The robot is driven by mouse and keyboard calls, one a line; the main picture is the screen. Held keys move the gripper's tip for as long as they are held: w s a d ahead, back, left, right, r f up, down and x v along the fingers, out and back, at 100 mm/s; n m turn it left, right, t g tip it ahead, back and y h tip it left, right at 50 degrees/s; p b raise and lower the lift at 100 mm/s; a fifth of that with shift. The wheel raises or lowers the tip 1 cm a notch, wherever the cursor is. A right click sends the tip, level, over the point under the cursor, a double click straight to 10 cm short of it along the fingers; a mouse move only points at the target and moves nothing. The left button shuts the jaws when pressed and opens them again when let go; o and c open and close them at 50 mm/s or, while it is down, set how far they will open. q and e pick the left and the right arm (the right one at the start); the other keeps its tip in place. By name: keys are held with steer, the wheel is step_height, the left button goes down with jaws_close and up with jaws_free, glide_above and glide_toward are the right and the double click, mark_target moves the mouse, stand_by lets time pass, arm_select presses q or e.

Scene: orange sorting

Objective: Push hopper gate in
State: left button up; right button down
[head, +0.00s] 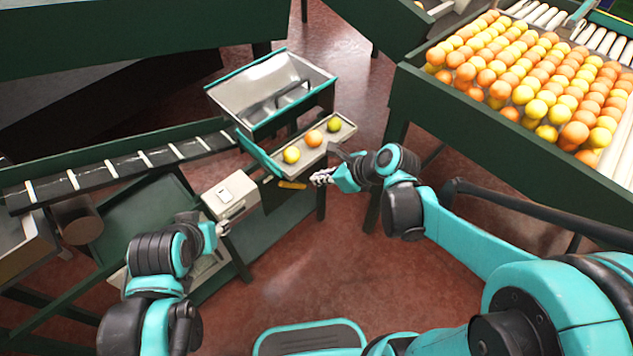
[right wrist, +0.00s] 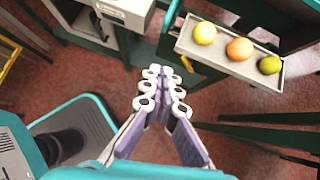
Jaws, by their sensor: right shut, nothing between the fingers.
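The hopper (head: 262,88) is a grey metal bin with a teal rim and a dark handle inside. In front of it a shallow tray (head: 343,133) holds three fruits in a row, two yellowish ones and an orange one between them; the tray also shows in the right wrist view (right wrist: 218,54). A small yellow-orange handle (head: 292,185) sticks out below the tray, and I take it for the gate's handle. My right gripper (head: 316,179) is shut and empty, just right of this handle; its fingers also show in the right wrist view (right wrist: 165,73). My left gripper (head: 221,230) is small and partly hidden.
A white control box (head: 231,195) stands left of the handle, near my left gripper. A conveyor (head: 115,168) with white slats runs to the left. A large green-sided bin (head: 470,127) full of oranges and yellow fruit stands at the right. Red floor (head: 310,265) is open in front.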

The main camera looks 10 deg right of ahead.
mark_target(259, 153)
steer(key=w+a+r+b+x, duration=0.1)
steer(key=b+x, duration=0.3)
steer(key=x, duration=0.8)
steer(key=shift+w+a+r+b, duration=0.15)
steer(key=shift+a+r+b, duration=0.05)
steer(key=shift+r+b, duration=0.25)
steer(key=w+a, duration=0.5)
steer(key=w, duration=0.2)
steer(key=shift+w, duration=0.15)
steer(key=shift+a+r, duration=0.1)
steer(key=shift+r, duration=0.05)
